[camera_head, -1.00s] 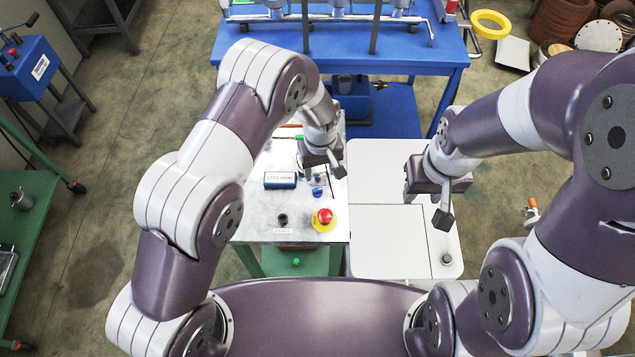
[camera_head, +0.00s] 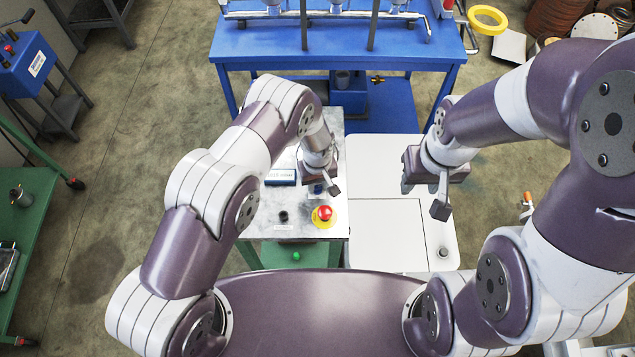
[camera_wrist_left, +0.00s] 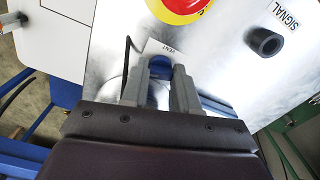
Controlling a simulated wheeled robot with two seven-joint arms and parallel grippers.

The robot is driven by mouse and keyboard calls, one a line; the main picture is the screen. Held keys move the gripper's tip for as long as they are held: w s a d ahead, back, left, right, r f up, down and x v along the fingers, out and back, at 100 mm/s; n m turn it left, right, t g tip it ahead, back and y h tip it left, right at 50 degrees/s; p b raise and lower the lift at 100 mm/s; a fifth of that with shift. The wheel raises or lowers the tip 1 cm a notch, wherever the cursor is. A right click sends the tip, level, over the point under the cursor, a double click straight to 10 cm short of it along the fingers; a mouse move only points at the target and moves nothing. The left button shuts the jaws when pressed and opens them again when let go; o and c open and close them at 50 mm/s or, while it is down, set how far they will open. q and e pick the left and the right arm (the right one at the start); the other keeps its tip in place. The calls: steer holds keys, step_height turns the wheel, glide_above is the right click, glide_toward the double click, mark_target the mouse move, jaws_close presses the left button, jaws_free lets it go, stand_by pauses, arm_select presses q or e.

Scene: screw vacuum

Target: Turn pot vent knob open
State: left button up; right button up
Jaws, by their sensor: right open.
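The blue vent knob (camera_wrist_left: 160,67) stands on the silver panel beside a white "VENT" label (camera_wrist_left: 163,47) in the left wrist view. My left gripper (camera_wrist_left: 160,82) has one finger on each side of the knob. Whether the fingers press on it cannot be told. In the head view my left gripper (camera_head: 322,188) is low over the panel (camera_head: 300,222) and mostly covers the knob (camera_head: 317,189). My right gripper (camera_head: 424,198) is open and empty above the white surface to the right.
A red emergency stop button (camera_head: 324,213) on a yellow base sits close to the knob. A black signal knob (camera_head: 283,216) is left of it. A blue-framed display (camera_head: 280,177) lies behind, partly covered by my arm. A blue table (camera_head: 345,48) stands at the back.

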mark_target(317, 186)
arm_select(q)
steer(key=shift+f+b, duration=0.2)
steer(key=shift+b, duration=0.15)
jaws_close()
steer(key=m+b, duration=0.2)
steer(key=b, duration=0.1)
steer(key=shift+w+f+m, duration=0.1)
steer(key=shift+f+m, duration=0.05)
steer(key=shift+m, duration=0.15)
steer(key=shift+r+m, duration=0.2)
steer(key=shift+m, duration=0.1)
steer(key=shift+r, duration=0.15)
steer(key=o, duration=1)
jaws_free()
step_height(317, 186, up, 13)
steer(key=shift+f+b, duration=0.15)
steer(key=shift+b, duration=1.1)
